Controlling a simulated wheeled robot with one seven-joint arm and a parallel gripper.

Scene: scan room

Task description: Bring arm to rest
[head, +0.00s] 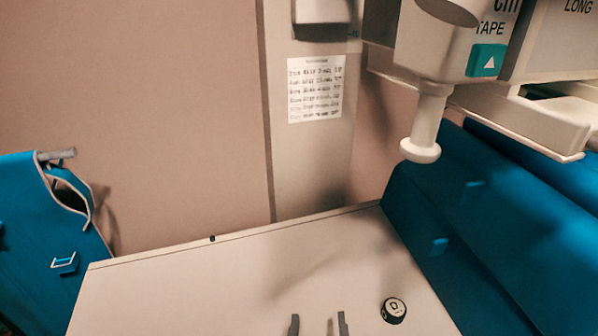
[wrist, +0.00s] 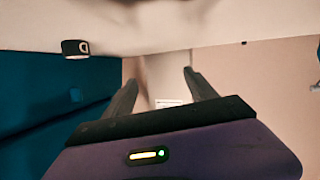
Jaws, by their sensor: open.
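My gripper (head: 319,323) shows at the bottom edge of the head view, over the pale table (head: 200,285). Its two fingers stand apart with nothing between them. In the wrist view the gripper (wrist: 160,78) is also open and empty, its dark fingers reaching away from the purple body. The rest of my arm is out of the head view.
A small black round object with a pale top (head: 394,310) sits on the table, right of my gripper. Blue padding (head: 490,230) borders the table's right side. A white machine with a knob (head: 420,150) overhangs at upper right. A blue apron-like item (head: 45,240) hangs at left.

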